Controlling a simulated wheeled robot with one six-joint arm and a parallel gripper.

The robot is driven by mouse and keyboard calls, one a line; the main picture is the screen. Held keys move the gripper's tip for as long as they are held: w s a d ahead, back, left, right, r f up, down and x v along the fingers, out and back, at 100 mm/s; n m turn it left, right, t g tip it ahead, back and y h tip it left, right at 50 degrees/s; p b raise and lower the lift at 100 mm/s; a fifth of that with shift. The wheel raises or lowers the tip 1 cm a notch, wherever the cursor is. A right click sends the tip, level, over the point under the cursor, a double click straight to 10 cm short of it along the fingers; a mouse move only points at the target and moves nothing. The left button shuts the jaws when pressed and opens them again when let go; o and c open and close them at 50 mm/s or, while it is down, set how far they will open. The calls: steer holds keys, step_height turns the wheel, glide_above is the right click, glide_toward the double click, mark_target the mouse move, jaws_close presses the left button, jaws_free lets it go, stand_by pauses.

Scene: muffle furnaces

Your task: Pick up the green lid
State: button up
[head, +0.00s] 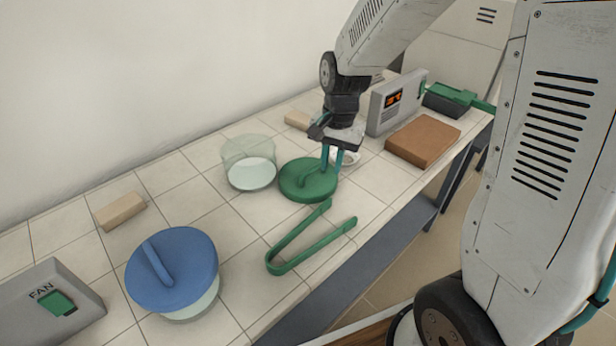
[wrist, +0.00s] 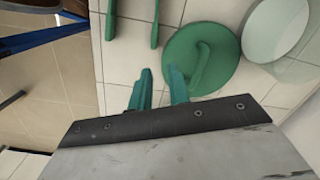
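The green lid (head: 302,188) is a round disc with a raised bar handle. My gripper (head: 332,158) is above the table at the lid's far right edge, pointing down. Its two teal fingers are apart with nothing between them. In the wrist view the lid (wrist: 205,62) lies just beyond the fingertips (wrist: 160,80), the right finger close to its rim. Whether that finger touches the lid I cannot tell.
Green tongs (head: 300,242) lie in front of the lid. A blue-lidded jar (head: 190,268) stands at front left, near a fan switch box (head: 50,300). A brown block (head: 423,141) and a grey display box (head: 395,103) are at the right. The table's front edge is close.

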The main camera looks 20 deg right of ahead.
mark_target(317, 165)
steer(key=w+m+t, duration=0.2)
steer(key=w+m, duration=0.3)
steer(key=w, duration=0.2)
steer(key=f, duration=0.5)
steer(key=w+f, duration=0.1)
steer(key=f, duration=0.2)
steer(key=shift+a+f, duration=0.15)
steer(key=shift+a, duration=0.1)
jaws_close()
